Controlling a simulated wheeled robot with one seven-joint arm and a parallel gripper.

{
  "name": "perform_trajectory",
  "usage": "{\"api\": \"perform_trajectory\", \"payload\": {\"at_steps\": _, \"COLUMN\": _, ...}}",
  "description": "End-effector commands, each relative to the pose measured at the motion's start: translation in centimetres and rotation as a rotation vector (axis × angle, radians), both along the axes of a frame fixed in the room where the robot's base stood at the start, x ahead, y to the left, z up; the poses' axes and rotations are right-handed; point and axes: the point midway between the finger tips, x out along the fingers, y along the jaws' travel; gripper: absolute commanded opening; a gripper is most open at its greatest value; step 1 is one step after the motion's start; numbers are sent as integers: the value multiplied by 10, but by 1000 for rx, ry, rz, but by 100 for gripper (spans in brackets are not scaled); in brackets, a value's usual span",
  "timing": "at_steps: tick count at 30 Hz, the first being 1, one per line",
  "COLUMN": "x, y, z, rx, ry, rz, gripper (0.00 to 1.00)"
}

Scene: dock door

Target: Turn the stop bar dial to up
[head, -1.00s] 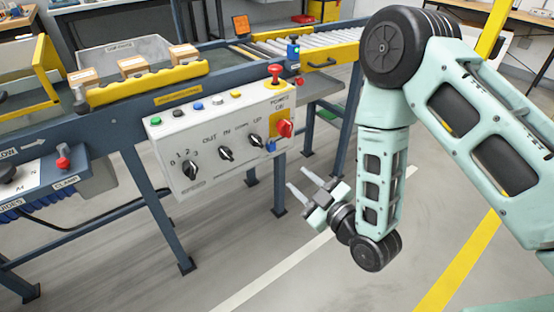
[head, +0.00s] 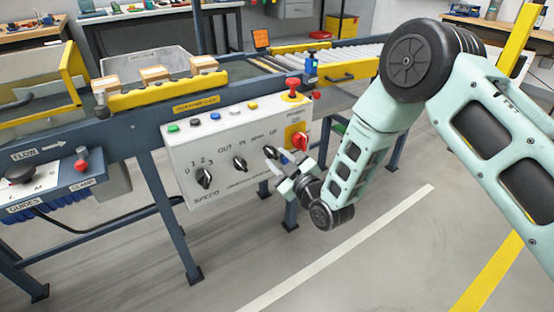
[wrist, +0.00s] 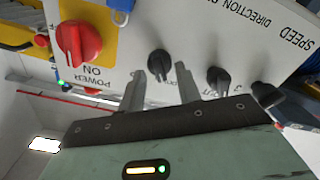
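The stop bar dial (wrist: 159,62) is a small black knob on the white control panel (head: 190,143), third in its row, beside the red power knob (head: 300,141). In the head view my gripper covers most of it. In the wrist view my gripper (wrist: 161,72) is open, with one finger on each side of the dial. The fingertips are close to the panel; I cannot tell whether they touch the knob. The pointer's setting is not clear. The in/out direction dial (head: 239,163) sits just left of it.
The speed dial (head: 205,178) is farther left. A red mushroom button (head: 293,86) and a blue part (head: 311,67) stand above the panel's right end. Boxes (head: 154,75) sit on the conveyor behind. The floor in front is clear.

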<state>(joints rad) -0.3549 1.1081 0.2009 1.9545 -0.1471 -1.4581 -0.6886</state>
Motion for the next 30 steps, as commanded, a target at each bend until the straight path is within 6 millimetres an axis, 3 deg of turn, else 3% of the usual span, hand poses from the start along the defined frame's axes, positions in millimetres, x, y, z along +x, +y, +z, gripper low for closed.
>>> {"api": "perform_trajectory", "payload": {"at_steps": 13, "x": 11, "y": 7, "z": 0, "rx": 1, "ry": 1, "rz": 0, "gripper": 34}}
{"api": "perform_trajectory", "payload": {"at_steps": 14, "x": 10, "y": 7, "z": 0, "rx": 0, "ry": 0, "rz": 0, "gripper": 31}}
{"api": "perform_trajectory", "payload": {"at_steps": 16, "x": 10, "y": 7, "z": 0, "rx": 0, "ry": 0, "rz": 0, "gripper": 11}}
{"api": "perform_trajectory", "payload": {"at_steps": 17, "x": 10, "y": 7, "z": 0, "rx": 0, "ry": 0, "rz": 0, "gripper": 6}}
{"api": "perform_trajectory", "payload": {"at_steps": 30, "x": 11, "y": 6, "z": 0, "rx": 60, "ry": 41, "rz": 0, "gripper": 6}}
